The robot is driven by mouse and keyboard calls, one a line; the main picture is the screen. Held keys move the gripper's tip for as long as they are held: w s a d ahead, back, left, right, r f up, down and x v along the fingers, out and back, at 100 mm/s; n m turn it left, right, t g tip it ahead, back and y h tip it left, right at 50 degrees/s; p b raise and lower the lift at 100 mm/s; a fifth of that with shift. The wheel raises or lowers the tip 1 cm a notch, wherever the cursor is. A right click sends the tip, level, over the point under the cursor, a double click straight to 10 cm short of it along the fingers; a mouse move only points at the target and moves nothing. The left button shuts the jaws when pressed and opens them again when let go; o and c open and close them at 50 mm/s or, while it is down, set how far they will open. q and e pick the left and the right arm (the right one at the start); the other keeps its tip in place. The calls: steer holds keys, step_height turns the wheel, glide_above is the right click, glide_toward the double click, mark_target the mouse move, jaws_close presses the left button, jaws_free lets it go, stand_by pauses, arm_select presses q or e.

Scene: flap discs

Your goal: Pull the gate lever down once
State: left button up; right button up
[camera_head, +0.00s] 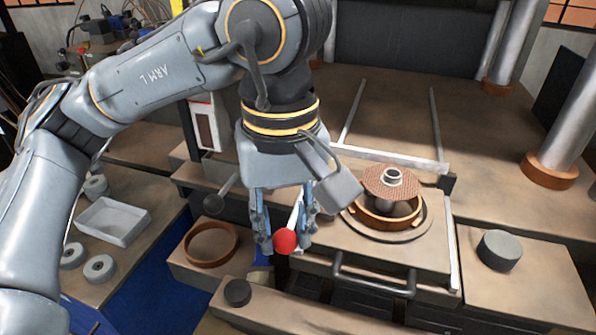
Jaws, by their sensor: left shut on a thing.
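The gate lever is a pale rod with a red ball knob (285,241) at its end, near the middle of the view. My left gripper (284,228) reaches down over it from above. Its blue-grey fingers stand on both sides of the rod and knob, and it is shut on the lever. The knob shows between the fingertips. The lever's base is hidden behind the gripper. My right gripper is not in view.
A brown flap disc (376,181) sits in a ring on the sliding plate to the right. A dark handle bar (375,287) is at the front. A copper-coloured ring (211,244), a white tray (113,222) and a grey cylinder (499,250) stand around.

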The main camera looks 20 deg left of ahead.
arm_select(q)
steer(key=r+p, duration=0.2)
steer(key=r, duration=0.1)
steer(key=r+p, duration=0.2)
steer(key=r, duration=0.2)
steer(key=shift+w+r+p, duration=0.2)
steer(key=shift+r+p, duration=0.05)
steer(key=shift+p, duration=0.1)
step_height(320, 180, up, 3)
steer(key=shift+s+f+p, duration=0.1)
steer(key=shift+f+p, duration=0.1)
steer(key=shift+p, duration=0.9)
